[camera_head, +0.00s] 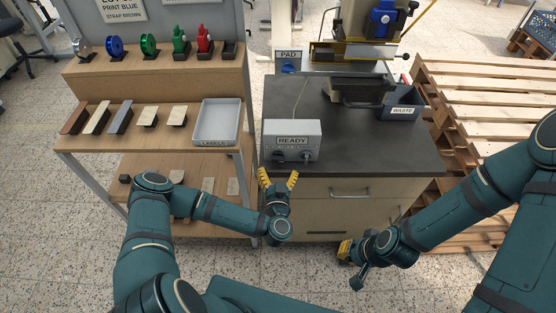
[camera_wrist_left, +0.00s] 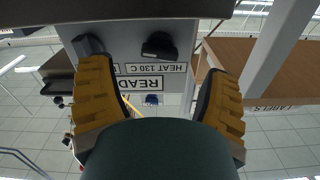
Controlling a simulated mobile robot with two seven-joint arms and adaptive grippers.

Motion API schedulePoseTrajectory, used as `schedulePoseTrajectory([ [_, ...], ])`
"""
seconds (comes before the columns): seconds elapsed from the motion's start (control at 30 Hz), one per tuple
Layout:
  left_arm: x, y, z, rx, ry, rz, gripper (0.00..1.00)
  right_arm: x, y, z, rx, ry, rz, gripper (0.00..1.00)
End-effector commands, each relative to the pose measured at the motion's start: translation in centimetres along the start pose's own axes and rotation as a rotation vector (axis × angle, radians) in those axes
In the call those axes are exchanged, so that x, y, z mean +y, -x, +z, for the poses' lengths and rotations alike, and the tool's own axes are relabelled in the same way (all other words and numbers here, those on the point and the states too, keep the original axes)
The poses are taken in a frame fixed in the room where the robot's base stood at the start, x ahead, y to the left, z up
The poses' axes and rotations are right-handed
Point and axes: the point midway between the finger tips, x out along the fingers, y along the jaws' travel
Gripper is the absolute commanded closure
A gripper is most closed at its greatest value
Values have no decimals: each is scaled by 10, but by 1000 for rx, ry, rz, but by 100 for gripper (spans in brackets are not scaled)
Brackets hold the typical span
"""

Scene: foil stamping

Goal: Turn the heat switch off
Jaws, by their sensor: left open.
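A light grey control box (camera_head: 292,134) labelled READY stands at the front left of the dark bench top, with small knobs low on its front face. The wrist view shows a dark knob (camera_wrist_left: 158,46) beside the label HEAT 130 C, and a second dark knob (camera_wrist_left: 88,45) to its left. The heat knob's setting cannot be read. My left gripper (camera_head: 278,179) is open and empty, just in front of the box; its yellow fingers (camera_wrist_left: 155,72) spread on either side of the heat knob in the wrist view, not touching it. My right gripper (camera_head: 346,250) hangs low before the drawers; its jaws are unclear.
A wooden shelf (camera_head: 150,90) with rolls, blocks and a grey labels tray (camera_head: 216,136) stands at the left. A stamping press (camera_head: 358,60) stands at the back of the bench, with a waste bin (camera_head: 402,112) beside it. Pallets (camera_head: 480,110) lie at the right.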

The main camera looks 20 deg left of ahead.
Motion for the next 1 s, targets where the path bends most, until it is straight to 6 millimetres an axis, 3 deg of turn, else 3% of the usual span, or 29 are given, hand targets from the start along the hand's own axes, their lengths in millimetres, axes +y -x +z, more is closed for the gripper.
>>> schedulePoseTrajectory([
  [0.1,-1,-23,2,1,-1,-3,22,2,-4,2,-4,1,0,100],
  [0.3,0,-47,1,0,1,-1,22,3,-8,2,-4,1,0,100],
  [0.73,0,-57,0,0,1,2,22,3,-9,1,-2,2,0,100],
  [0.77,0,-57,0,0,1,1,25,3,-9,1,-2,2,0,100],
  [0.93,0,-57,0,0,1,1,85,3,-9,1,-2,2,0,100],
  [1.0,0,-57,0,0,1,1,91,3,-9,1,-2,2,0,100],
])
